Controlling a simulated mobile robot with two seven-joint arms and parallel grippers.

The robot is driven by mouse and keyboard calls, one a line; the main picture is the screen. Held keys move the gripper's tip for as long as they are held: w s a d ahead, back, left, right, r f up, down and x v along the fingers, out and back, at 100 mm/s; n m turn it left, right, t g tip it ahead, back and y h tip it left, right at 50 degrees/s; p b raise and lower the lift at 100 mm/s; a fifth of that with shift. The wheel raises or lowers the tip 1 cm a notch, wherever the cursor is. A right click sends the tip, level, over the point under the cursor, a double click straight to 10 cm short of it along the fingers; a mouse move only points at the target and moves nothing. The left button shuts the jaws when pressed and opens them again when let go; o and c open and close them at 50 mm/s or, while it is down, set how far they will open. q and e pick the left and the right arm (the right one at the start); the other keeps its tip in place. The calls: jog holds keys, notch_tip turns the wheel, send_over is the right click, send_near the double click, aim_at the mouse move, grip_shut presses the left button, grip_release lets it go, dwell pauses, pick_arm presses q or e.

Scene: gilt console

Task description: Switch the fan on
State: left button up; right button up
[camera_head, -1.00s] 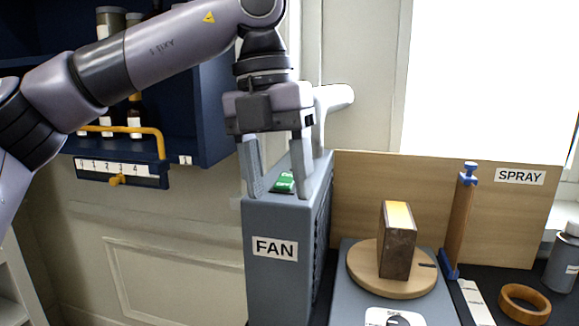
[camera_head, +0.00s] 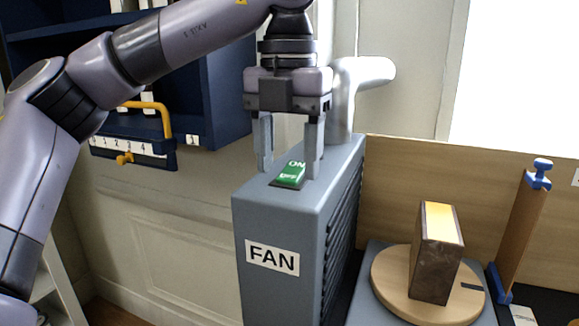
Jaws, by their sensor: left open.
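The fan (camera_head: 262,222) is a tall grey-blue box with a white FAN label on its front and dark slats on its right side. A green rocker switch (camera_head: 290,174) marked ON sits on its top face, in a dark frame. My left gripper (camera_head: 288,175) points straight down over the fan's top with its two grey fingers apart. The fingers hang on either side of the switch, slightly behind it; I cannot tell whether they touch the fan. Nothing is between them but air and the switch below. My right gripper is not in view.
A pale pipe (camera_head: 345,95) rises behind the fan. To the right, a dark block (camera_head: 435,270) stands on a round wooden turntable (camera_head: 392,280), with a wooden post with blue ends (camera_head: 522,230) beyond. A navy cabinet (camera_head: 222,95) with a yellow handle is at the left.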

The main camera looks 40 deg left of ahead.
pick_arm(q)
jog(key=shift+f, duration=0.5)
jog(key=shift+c, duration=0.3)
jog(key=c, duration=1)
jog(key=shift+w+r+p, duration=0.1)
jog(key=shift+r+p, duration=0.1)
jog(key=shift+p, duration=0.3)
jog(key=g+p, duration=0.2)
jog(key=p, duration=0.1)
jog(key=g+p, duration=0.1)
jog(key=p, duration=0.1)
jog(key=shift+w+r+h, duration=0.3)
jog(key=shift+h, duration=0.1)
jog(key=shift+w+a+g+p, duration=0.1)
jog(key=shift+g+p, duration=0.4)
jog(key=shift+p, duration=0.4)
jog(key=shift+f, duration=0.25)
jog(key=o, duration=1.1)
jog(key=shift+c, duration=0.2)
